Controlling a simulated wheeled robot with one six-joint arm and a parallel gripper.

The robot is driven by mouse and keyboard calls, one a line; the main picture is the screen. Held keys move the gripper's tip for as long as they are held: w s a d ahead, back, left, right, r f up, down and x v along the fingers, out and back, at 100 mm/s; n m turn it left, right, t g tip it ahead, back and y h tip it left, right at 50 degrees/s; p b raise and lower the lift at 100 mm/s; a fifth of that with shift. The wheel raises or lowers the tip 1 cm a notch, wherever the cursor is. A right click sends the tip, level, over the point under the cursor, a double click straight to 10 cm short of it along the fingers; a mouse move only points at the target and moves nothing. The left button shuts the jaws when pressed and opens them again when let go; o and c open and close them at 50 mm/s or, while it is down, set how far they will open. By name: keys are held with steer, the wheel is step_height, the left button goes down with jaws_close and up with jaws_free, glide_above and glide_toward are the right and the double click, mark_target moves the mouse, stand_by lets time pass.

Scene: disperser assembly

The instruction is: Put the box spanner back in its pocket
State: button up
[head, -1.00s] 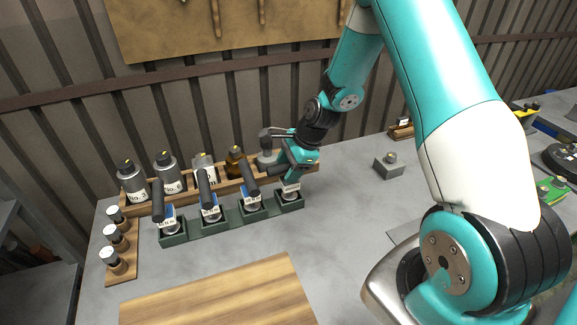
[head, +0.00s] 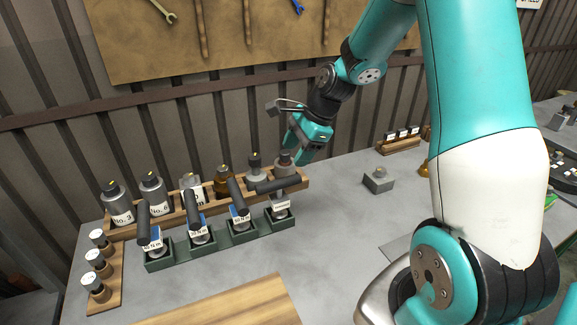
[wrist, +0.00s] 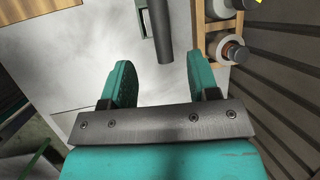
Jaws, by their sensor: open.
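The dark-handled tool (head: 277,185) at the right end of the green rack (head: 217,244) seems to be the box spanner; its label cannot be read. It stands in the right-end pocket, its handle leaning left. In the wrist view a dark handle (wrist: 160,32) lies beyond and between my fingers, apart from them, beside a green pocket edge (wrist: 146,20). My gripper (head: 298,155) is open and empty, above and slightly right of that tool. My two fingers (wrist: 160,70) show with clear space between them in the wrist view.
Several dark-handled tools (head: 192,211) with N m labels fill the other pockets. Behind them a wooden rack (head: 172,218) holds several bottles (head: 116,202). A small wooden strip (head: 110,298) with capped items stands left. A grey block (head: 378,180) sits right; the table's middle (head: 335,235) is clear.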

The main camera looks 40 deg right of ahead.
steer(key=s+a+r+n, duration=0.4)
steer(key=a+r+n, duration=0.2)
steer(key=a+n, duration=0.25)
steer(key=s+a+r+n+g, duration=0.1)
steer(key=s+a+r+n, duration=0.2)
steer(key=s+a+n, duration=0.3)
steer(key=s+a+r+n+g, duration=0.2)
steer(key=s+a+n, duration=0.5)
steer(key=s+n, duration=0.5)
steer(key=shift+s+r, duration=0.4)
steer(key=shift+s, duration=0.55)
steer(key=shift+a, duration=0.1)
